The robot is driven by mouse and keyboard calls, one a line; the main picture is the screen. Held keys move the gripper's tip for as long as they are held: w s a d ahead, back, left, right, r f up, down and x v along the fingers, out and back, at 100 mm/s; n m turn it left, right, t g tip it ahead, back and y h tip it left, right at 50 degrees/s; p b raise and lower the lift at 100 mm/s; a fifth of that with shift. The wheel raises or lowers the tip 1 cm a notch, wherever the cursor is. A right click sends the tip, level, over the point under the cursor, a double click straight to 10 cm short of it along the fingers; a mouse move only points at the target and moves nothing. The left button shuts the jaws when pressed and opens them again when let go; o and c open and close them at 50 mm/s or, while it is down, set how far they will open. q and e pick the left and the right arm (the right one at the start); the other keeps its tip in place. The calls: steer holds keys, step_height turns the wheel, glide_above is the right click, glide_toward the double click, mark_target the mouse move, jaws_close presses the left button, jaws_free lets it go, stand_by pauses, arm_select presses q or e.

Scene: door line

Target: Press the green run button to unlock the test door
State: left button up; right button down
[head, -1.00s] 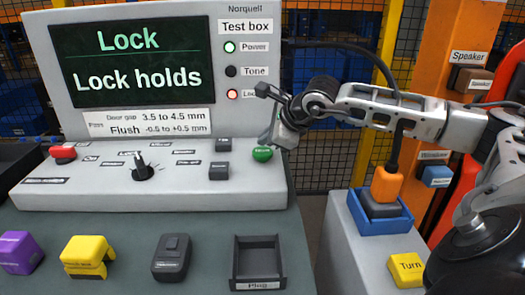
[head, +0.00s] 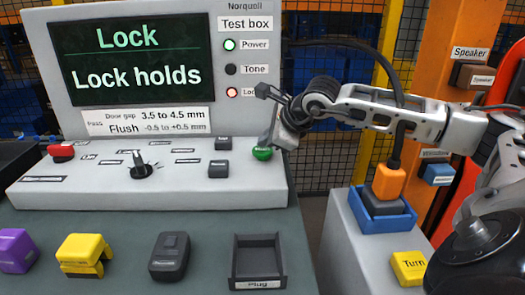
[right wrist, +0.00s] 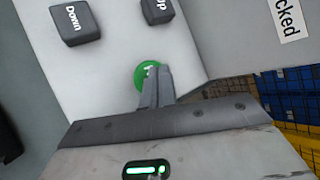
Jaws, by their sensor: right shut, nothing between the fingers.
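The green run button (head: 262,153) sits at the right end of the test box's sloped panel (head: 90,190). In the right wrist view the green button (right wrist: 146,74) is partly covered by my fingertips. My right gripper (head: 270,143) is shut and empty, its tips at the button; whether they touch or press it I cannot tell. The closed fingers also show in the right wrist view (right wrist: 157,85). The screen (head: 132,60) reads "Lock" and "Lock holds". The Power lamp (head: 229,45) is green, the Tone lamp (head: 230,69) dark and the lowest lamp (head: 232,92) red. My left gripper is out of view.
A black selector knob (head: 140,170), a red button (head: 61,153) and dark buttons (head: 219,169) share the panel. In front stand purple, yellow and dark blocks and an empty "Plug" tray (head: 258,282). An orange plug (head: 388,183) with a cable sits in a blue holder at right.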

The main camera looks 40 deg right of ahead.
mark_target(266, 151)
steer(key=shift+f+b, duration=0.25)
steer(key=shift+b, duration=0.1)
stand_by(0.3)
steer(key=shift+f+b, duration=0.3)
steer(key=shift+b, duration=0.05)
stand_by(0.6)
steer(key=shift+r, duration=0.1)
steer(key=shift+r+p, duration=0.5)
steer(key=shift+r, duration=0.35)
steer(key=shift+r+p, duration=1.65)
steer(key=shift+r, duration=0.9)
